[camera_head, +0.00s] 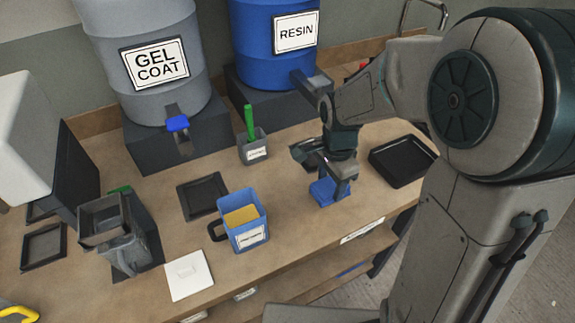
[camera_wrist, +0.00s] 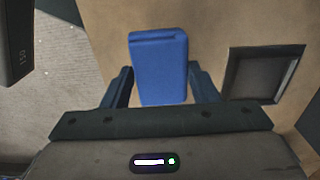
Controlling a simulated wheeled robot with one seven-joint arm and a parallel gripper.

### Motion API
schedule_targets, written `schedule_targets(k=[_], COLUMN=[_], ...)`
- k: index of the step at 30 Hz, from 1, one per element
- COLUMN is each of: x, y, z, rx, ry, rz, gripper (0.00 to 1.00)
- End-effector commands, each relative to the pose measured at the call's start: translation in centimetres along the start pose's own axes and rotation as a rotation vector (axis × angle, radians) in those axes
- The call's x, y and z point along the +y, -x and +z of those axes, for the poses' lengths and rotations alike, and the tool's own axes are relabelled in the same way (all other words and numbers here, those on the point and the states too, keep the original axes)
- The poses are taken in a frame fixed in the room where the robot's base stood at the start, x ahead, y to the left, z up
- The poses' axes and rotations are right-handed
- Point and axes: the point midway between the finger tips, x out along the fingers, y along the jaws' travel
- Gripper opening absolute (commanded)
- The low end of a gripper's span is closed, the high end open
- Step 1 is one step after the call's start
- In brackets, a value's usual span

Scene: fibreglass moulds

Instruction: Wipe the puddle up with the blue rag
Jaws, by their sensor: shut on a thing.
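The blue rag (camera_head: 323,191) is a folded block at the right part of the workbench, under my gripper (camera_head: 333,177). In the wrist view the rag (camera_wrist: 159,68) sits between the two dark fingers of my gripper (camera_wrist: 165,84), which is shut on it. In the head view the rag is at or just above the bench top; I cannot tell whether it touches. I cannot make out a puddle in either view; my arm and gripper hide part of the bench.
A blue jug (camera_head: 246,222) with yellowish contents stands left of my gripper. A black tray (camera_head: 401,160) lies to the right. A small cup with a green handle (camera_head: 253,146), the grey GEL COAT drum (camera_head: 150,95) and blue RESIN drum (camera_head: 270,65) stand behind. A white tile (camera_head: 188,276) lies near the front edge.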

Motion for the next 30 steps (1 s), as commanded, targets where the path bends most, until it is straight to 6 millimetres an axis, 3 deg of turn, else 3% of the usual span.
schedule_targets(k=[3, 12, 30], x=[0.0, 0.0, 0.1], y=[1.5, 3.7, 4.0], z=[-0.1, -0.1, -0.1], rx=[0.000, 0.000, 0.000], ry=[-0.001, -0.002, -0.003], rz=[-0.001, -0.001, 0.000], gripper=[0.35, 0.35, 0.35])
